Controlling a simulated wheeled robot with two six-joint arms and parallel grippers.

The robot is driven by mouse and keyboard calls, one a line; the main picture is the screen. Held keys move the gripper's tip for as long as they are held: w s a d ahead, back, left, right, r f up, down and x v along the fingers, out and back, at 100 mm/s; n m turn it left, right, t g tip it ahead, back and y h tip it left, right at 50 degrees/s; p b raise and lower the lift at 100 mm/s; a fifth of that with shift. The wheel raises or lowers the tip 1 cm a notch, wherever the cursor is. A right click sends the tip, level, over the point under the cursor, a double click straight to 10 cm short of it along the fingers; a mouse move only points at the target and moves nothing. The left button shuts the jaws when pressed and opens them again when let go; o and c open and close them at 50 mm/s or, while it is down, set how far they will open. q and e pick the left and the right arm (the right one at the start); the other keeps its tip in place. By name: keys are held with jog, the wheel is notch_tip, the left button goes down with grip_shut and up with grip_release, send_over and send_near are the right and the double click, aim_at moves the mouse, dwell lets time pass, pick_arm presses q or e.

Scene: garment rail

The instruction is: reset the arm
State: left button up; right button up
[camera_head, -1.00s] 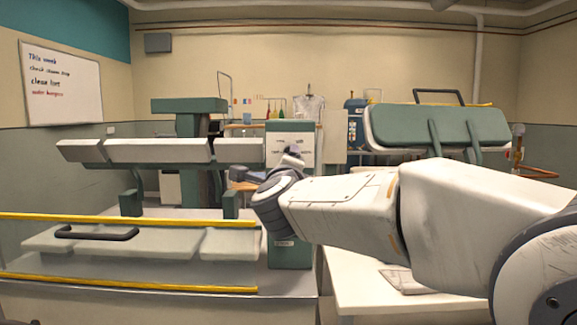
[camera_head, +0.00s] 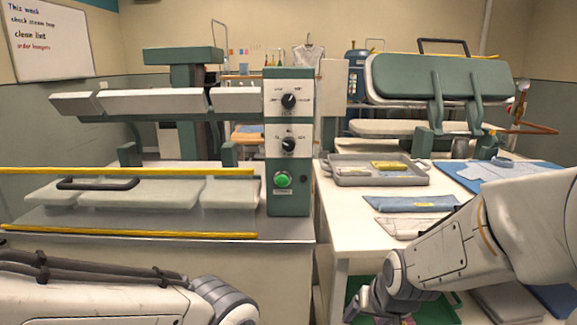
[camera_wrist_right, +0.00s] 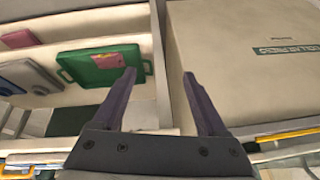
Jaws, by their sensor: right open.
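My right arm (camera_head: 450,250) comes in from the right in the head view and bends down past the front edge of the white table. Its gripper is mostly cut off at the bottom there. In the right wrist view my right gripper (camera_wrist_right: 158,78) is open, with two dark fingers spread apart and nothing between them. My left arm (camera_head: 110,298) lies low across the bottom left corner, in front of the press. Only its links and a rounded wrist joint show; its gripper is out of the picture.
A press with yellow bars (camera_head: 130,235) and a control panel (camera_head: 289,140) stands left. The white table (camera_head: 350,225) holds a grey tray (camera_head: 345,180) and folded cloths. Below it, a green tray (camera_wrist_right: 75,68) sits on a shelf beside a cream cabinet (camera_wrist_right: 240,60).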

jog(key=s+d+f+n+g, duration=0.2)
jog(key=s+d+f, duration=0.1)
jog(key=s, duration=0.3)
jog(key=s+a+r+n+g, duration=0.1)
jog(key=s+a+r+n, duration=0.25)
jog(key=s+a, duration=0.35)
jog(key=s+a+r+n+g, duration=0.2)
jog(key=s+a+n, duration=0.2)
jog(key=s+a, duration=0.3)
notch_tip(320, 180, up, 16)
jog(key=p, duration=1.5)
jog(key=shift+f, duration=0.15)
jog(key=shift+d+m, duration=0.1)
jog(key=shift+m, duration=0.15)
